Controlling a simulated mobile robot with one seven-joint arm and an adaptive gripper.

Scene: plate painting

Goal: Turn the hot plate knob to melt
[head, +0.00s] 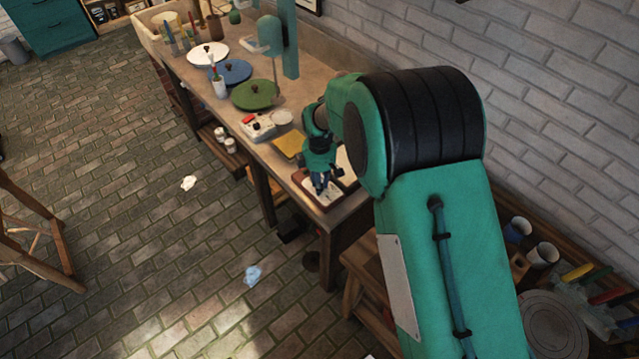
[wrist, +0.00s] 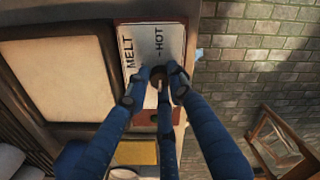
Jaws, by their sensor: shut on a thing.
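The hot plate's white control panel (wrist: 150,38) shows at the top middle of the wrist view, with "MELT" and "HOT" lettered sideways. MELT is on the left and HOT is right of it. A dark knob (wrist: 157,73) sits below the lettering. My gripper (wrist: 158,78) has its blue fingers closed around the knob, and they hide much of it. The knob's pointing direction cannot be made out. In the head view my gripper (head: 320,185) is down at the panel (head: 323,196) near the bench's end, and the knob is hidden there.
The pale, framed heating surface (wrist: 55,80) lies left of the panel in the wrist view. A yellow block (head: 289,145) and a white device with a red part (head: 257,126) sit farther along the bench (head: 207,87). Open brick floor (head: 150,230) lies left of the bench.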

